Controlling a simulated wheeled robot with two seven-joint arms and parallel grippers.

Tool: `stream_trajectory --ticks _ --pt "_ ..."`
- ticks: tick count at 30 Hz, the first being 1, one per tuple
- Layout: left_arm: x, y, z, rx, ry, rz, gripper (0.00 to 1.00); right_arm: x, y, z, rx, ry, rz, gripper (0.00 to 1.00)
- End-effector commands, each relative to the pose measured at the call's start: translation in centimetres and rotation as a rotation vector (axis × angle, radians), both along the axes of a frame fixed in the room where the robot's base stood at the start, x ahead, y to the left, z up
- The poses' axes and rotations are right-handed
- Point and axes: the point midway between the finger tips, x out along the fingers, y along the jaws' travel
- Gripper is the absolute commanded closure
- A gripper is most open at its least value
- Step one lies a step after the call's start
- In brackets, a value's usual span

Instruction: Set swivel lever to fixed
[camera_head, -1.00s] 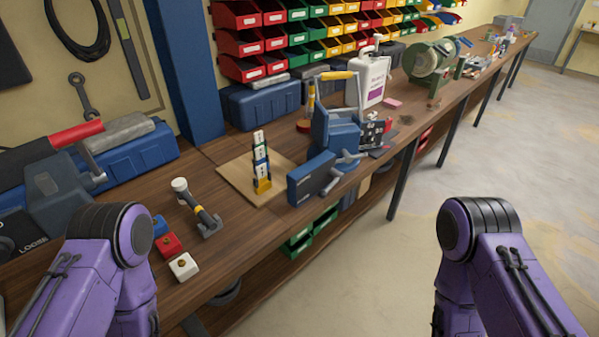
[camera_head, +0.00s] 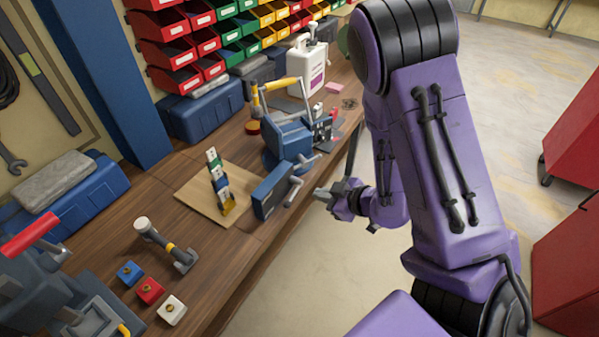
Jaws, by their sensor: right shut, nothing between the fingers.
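A blue vise (camera_head: 287,143) stands at the bench's front edge, with a flat blue jaw (camera_head: 272,192) toward me. Grey levers show on it, one (camera_head: 294,190) beside the jaw. I cannot tell which part is the swivel lever or read any fixed mark. My right gripper (camera_head: 322,193) is shut and empty, in front of the bench edge, right of the grey lever and apart from it in the picture. My left gripper is out of view.
A red-handled machine (camera_head: 30,275) fills the lower left. Red cabinets (camera_head: 575,240) stand right; floor between is clear.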

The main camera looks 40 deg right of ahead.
Motion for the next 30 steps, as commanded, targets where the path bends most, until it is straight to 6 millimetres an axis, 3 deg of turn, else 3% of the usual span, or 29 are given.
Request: stream_trajectory --ticks 14,15,21,24,30 --pt "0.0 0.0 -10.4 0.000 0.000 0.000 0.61 4.3 1.0 -3.9 -0.008 -0.010 0.012 1.00" --pt "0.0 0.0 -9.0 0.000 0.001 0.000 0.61 5.0 1.1 -3.4 -0.005 -0.002 0.012 1.00" --pt "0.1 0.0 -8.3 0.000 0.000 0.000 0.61 8.4 1.9 -5.6 -0.001 -0.001 0.010 1.00" --pt "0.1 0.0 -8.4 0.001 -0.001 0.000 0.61 8.7 1.5 -7.4 0.000 0.000 0.007 1.00" --pt "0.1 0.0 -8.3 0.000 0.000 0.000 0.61 9.2 1.3 -9.0 -0.001 -0.002 0.008 1.00"
